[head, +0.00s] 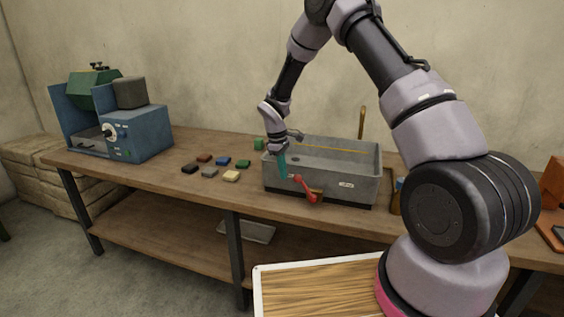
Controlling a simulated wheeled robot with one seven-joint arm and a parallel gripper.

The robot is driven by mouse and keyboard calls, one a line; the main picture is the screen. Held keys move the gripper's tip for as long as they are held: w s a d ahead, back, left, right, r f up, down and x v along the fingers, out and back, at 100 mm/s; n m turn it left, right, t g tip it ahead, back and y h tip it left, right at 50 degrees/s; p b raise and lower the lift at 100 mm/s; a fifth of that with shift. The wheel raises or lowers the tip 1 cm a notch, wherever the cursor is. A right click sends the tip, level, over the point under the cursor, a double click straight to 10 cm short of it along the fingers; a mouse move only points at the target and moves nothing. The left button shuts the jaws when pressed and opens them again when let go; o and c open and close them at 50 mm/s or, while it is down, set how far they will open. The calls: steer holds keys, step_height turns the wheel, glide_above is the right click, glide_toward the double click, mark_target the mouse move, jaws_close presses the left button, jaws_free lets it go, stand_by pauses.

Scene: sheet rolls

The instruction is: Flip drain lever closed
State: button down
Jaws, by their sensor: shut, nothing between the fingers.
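A red lever (305,188) sits low on the front of a grey basin (357,191), left of its middle, slanting down to the right. A brass-coloured fitting (317,191) shows beside it. My gripper (283,176) points down at the basin's front left, with teal fingers shut and empty. The fingertips are close to the lever's upper left end. I cannot tell whether they touch it. The fingers hide part of the basin's front wall.
The basin stands on a wooden workbench (140,168). Several small coloured blocks (231,176) lie to its left. A blue machine (138,132) stands at the far left. A brown bottle (397,197) stands right of the basin, partly behind my arm.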

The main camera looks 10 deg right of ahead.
mark_target(307, 189)
steer(key=s+d, duration=0.1)
steer(key=s+d+f, duration=0.1)
steer(key=d, duration=0.1)
steer(key=shift+d, duration=0.1)
steer(key=shift+s+d, duration=0.1)
steer(key=shift+d, duration=0.05)
stand_by(0.4)
steer(key=shift+s+d+r+y, duration=0.1)
steer(key=shift+d+r+y, duration=0.05)
steer(key=shift+y, duration=0.15)
